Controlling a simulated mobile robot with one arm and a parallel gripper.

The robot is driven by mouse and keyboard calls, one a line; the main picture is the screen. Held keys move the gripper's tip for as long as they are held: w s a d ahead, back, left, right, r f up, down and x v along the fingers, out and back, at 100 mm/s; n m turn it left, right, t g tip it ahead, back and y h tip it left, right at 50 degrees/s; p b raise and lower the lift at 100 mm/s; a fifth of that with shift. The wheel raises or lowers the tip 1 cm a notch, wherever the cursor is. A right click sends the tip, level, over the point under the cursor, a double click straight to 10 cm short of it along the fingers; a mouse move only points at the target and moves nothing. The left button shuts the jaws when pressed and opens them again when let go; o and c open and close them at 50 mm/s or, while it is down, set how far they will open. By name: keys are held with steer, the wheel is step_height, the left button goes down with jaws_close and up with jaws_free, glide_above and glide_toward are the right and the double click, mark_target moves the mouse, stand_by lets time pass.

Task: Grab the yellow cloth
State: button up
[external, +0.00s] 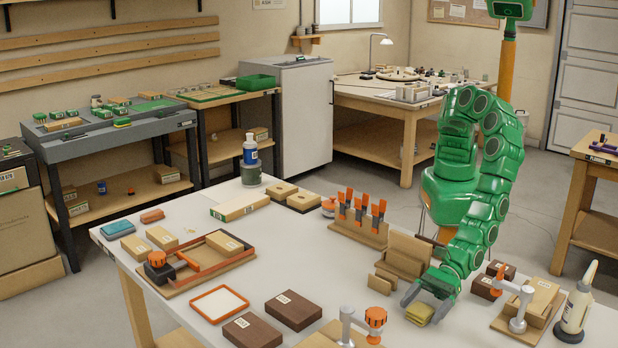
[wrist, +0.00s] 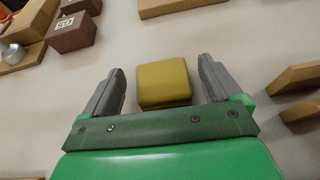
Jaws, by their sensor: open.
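The yellow cloth (external: 420,313) is a small folded square pad lying on the white bench top near its front right. In the wrist view the yellow cloth (wrist: 164,82) sits between the two grey fingers, with a clear gap on each side. My gripper (external: 419,299) reaches down over the cloth from behind. In the wrist view my gripper (wrist: 162,82) is open and empty, its fingers on either side of the cloth. Part of the cloth is hidden by a finger in the external view.
A wooden block stand (external: 405,254) is just behind my gripper. A clamp with an orange knob (external: 375,318) stands close on the left. Another clamp on boards (external: 517,308) and a glue bottle (external: 575,300) stand on the right. Dark brown blocks (external: 252,330) lie further left.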

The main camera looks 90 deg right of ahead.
steer(key=shift+w+a+f, duration=0.2)
steer(key=shift+w+a, duration=0.05)
steer(key=shift+w, duration=0.1)
steer(key=c, duration=1)
steer(key=shift+c, duration=0.2)
